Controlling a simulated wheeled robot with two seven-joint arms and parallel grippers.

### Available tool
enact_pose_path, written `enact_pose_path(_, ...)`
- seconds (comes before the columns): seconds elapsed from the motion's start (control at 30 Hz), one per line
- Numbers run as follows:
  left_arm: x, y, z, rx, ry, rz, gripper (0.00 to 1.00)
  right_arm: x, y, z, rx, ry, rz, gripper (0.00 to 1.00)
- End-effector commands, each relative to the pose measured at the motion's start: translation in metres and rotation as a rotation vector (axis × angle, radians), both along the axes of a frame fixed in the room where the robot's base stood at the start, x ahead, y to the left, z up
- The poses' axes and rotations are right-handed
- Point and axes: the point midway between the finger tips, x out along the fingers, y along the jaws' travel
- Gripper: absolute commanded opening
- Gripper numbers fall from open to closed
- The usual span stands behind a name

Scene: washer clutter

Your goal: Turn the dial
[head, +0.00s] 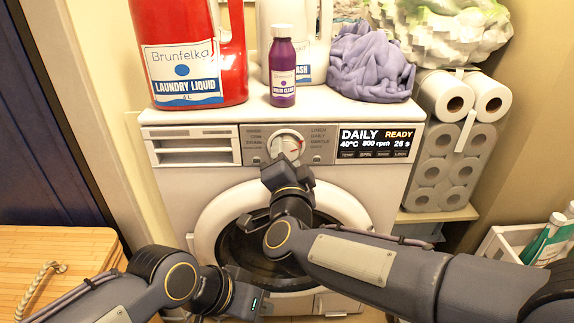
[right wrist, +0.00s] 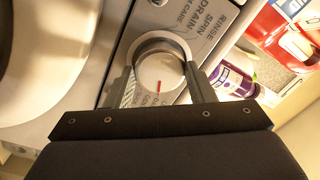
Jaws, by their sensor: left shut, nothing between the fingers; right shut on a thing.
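The dial (head: 286,146) is a round white and silver knob with a red mark, on the front panel of the white washer (head: 180,190). In the right wrist view the dial (right wrist: 160,68) sits between my two fingers, its red mark toward the gripper. My right gripper (head: 288,165) is shut on the dial, reaching up from below. My left gripper (head: 250,292) is low in front of the washer, apart from it; its fingers are hard to make out. The display (head: 376,143) reads DAILY, READY, 40°C, 800 rpm, 26 s.
On the washer top stand a red laundry liquid jug (head: 190,55), a purple bottle (head: 283,70), a white jug (head: 310,45) and a purple cloth (head: 368,65). Paper rolls (head: 445,140) stack at right. A wooden surface (head: 50,260) is at lower left.

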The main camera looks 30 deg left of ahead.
Motion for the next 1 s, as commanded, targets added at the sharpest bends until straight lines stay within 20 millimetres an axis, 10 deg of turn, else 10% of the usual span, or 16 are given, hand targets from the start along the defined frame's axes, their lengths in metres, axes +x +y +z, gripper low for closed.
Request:
enact_pose_path(0.67,0.0,-0.0001,-0.0054,0.0,0.0,0.0,0.0,0.0001,0.0,-0.0002,0.051,0.033,0.0,0.27)
enact_pose_path(0.7,0.0,-0.0001,-0.0054,0.0,0.0,0.0,0.0,0.0001,0.0,-0.0002,0.051,0.033,0.0,0.53)
enact_pose_path(1.0,0.0,0.0,-0.0055,0.0,0.0,0.0,0.0,0.0,0.0,-0.0001,0.05,0.031,0.0,0.71)
